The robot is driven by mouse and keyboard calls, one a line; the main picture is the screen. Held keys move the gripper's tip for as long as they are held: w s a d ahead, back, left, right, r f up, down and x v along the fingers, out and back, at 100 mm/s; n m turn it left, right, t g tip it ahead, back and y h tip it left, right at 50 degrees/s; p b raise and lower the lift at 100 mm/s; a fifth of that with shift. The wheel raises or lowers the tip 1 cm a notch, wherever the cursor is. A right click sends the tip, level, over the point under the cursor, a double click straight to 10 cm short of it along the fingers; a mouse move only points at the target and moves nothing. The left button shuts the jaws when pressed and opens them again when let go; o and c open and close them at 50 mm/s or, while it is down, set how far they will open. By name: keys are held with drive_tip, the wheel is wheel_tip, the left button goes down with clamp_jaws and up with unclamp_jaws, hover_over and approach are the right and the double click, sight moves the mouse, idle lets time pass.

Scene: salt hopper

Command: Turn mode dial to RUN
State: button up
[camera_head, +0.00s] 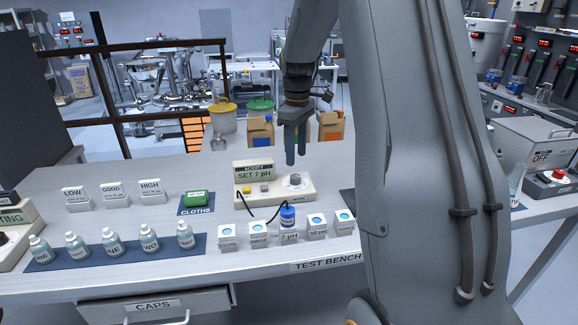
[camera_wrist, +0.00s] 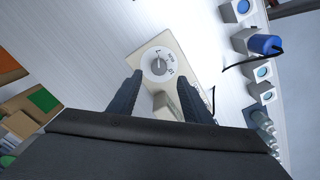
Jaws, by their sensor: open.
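The acidity meter (camera_head: 262,189) is a cream box on the test bench, and its raised display reads "SET 7 pH". Its round pale dial (camera_head: 295,182) with a grey knob is at its right end. The dial (camera_wrist: 158,64) also shows in the wrist view, with small marks around it; some look like "7" and "10", the rest are too small to read. My gripper (camera_head: 292,160) points down just above the dial, apart from it. In the wrist view my gripper's (camera_wrist: 159,78) two fingers are spread and empty, with the dial just beyond and between the tips.
A blue-capped probe (camera_head: 288,217) stands in front of the meter on a black cable, among several small labelled cups. A green cloth (camera_head: 195,198) and several bottles are to the left. Cartons (camera_head: 331,126) stand behind the meter.

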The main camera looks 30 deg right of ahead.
sight(295, 176)
drive_tip(key=shift+w+f, duration=0.1)
drive_tip(key=shift+f, duration=0.2)
drive_tip(key=shift+f+p, duration=1.2)
drive_tip(key=shift+f, duration=2.4)
drive_tip(key=c, duration=1.1)
drive_tip(key=shift+o, duration=0.2)
drive_tip(key=shift+m, duration=0.4)
drive_tip(key=m, duration=0.5)
drive_tip(key=shift+m+b, duration=0.3)
drive_tip(key=m, duration=0.5)
drive_tip(key=shift+r+m, duration=0.1)
drive_tip(key=shift+m, duration=0.2)
